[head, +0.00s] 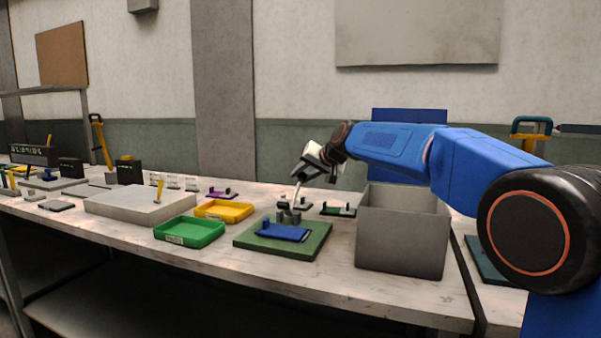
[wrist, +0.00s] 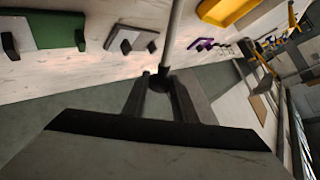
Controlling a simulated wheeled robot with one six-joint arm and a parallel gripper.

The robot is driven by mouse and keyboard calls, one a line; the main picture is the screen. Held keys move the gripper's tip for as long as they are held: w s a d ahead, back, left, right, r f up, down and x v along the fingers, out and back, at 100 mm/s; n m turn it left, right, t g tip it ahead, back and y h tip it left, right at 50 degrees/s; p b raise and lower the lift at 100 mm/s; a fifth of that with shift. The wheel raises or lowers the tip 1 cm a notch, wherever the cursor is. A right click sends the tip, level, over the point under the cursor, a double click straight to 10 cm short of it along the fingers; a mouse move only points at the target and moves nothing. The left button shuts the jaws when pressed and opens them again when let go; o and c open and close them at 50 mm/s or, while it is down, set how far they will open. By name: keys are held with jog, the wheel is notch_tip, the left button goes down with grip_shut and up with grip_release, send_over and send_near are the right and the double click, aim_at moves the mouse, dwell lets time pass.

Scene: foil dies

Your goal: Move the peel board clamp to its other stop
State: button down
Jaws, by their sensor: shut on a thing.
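The peel board (head: 310,245) is a green plate on the bench with a blue piece (head: 282,232) lying on it. The grey clamp (head: 288,216) stands at its back edge. Its thin lever (head: 296,193) rises steeply, leaning a little right at the top. My gripper (head: 303,172) is at the lever's upper end. In the wrist view my gripper (wrist: 160,88) is shut on the dark knob (wrist: 158,82) of the lever, and the pale rod (wrist: 173,35) runs away from it. The clamp's base is not clear in the wrist view.
A grey open box (head: 402,240) stands close to the board's right. A green tray (head: 190,232) and a yellow tray (head: 224,210) lie to its left. A small green-based fixture (head: 338,210) and a purple one (head: 221,194) sit behind. Bare bench shows in front of the board.

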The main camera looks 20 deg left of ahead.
jog(key=shift+w+f, duration=0.2)
jog(key=shift+f, duration=0.15)
jog(key=c, duration=1.4)
grip_release()
jog(key=shift+w, duration=0.1)
jog(key=v, duration=1.7)
jog(key=shift+d+r, duration=0.15)
